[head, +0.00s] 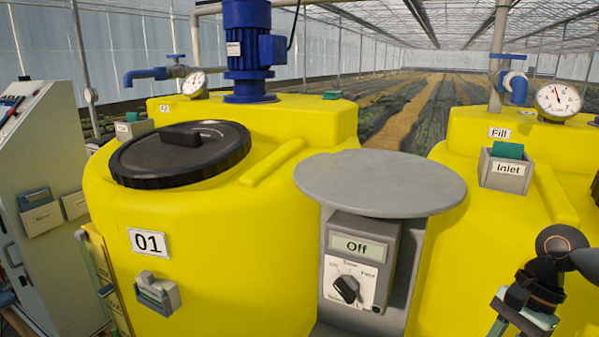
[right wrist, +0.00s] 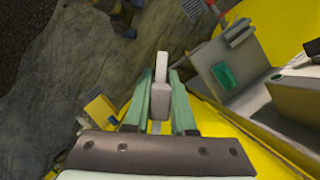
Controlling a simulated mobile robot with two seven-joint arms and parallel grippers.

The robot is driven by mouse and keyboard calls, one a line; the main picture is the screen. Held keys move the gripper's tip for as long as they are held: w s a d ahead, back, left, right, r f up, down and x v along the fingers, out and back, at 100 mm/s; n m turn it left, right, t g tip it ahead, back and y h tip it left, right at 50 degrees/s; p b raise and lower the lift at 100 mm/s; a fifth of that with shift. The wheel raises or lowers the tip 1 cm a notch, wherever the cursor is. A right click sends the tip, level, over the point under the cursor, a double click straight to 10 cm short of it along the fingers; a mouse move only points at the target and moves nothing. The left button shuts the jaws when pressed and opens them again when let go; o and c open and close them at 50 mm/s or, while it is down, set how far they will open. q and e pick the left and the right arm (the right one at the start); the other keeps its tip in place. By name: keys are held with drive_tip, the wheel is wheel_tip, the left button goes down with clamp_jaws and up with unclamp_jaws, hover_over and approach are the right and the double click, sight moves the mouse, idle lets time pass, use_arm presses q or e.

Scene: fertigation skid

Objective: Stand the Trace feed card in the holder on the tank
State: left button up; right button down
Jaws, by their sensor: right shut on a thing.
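My right gripper (head: 499,324) is low at the right edge of the head view, in front of the right yellow tank. In the right wrist view its green fingers (right wrist: 159,105) are shut on a narrow pale grey thing (right wrist: 161,68), seen nearly edge-on; no writing shows, so I cannot tell whether it is the Trace feed card. A small grey holder (head: 172,299) is on the front of the left tank (head: 225,285), below the 01 plate; a grey-topped piece stands in it. Another grey holder (head: 503,178), marked Inlet, is on the right tank with a green card (head: 508,150). My left gripper is out of view.
A control post (head: 398,270) reading Off, under a round grey top (head: 380,182), stands between the tanks. A cabinet (head: 45,130) with small holders is at the far left. In the right wrist view, a grey holder (right wrist: 203,62) with a green piece lies right of the fingers.

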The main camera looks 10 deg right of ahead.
drive_tip(key=w+a+f+n+g+h, duration=0.1)
drive_tip(key=w+a+n+h, duration=0.1)
drive_tip(key=a+n, duration=0.6)
drive_tip(key=w+a+f+n+g+h, duration=0.2)
drive_tip(key=a+n, duration=0.6)
drive_tip(key=a, duration=0.2)
drive_tip(key=shift+w+a+g+h, duration=0.15)
drive_tip(key=shift+g+h, duration=0.15)
drive_tip(key=shift+a, duration=0.15)
idle(1.5)
idle(0.7)
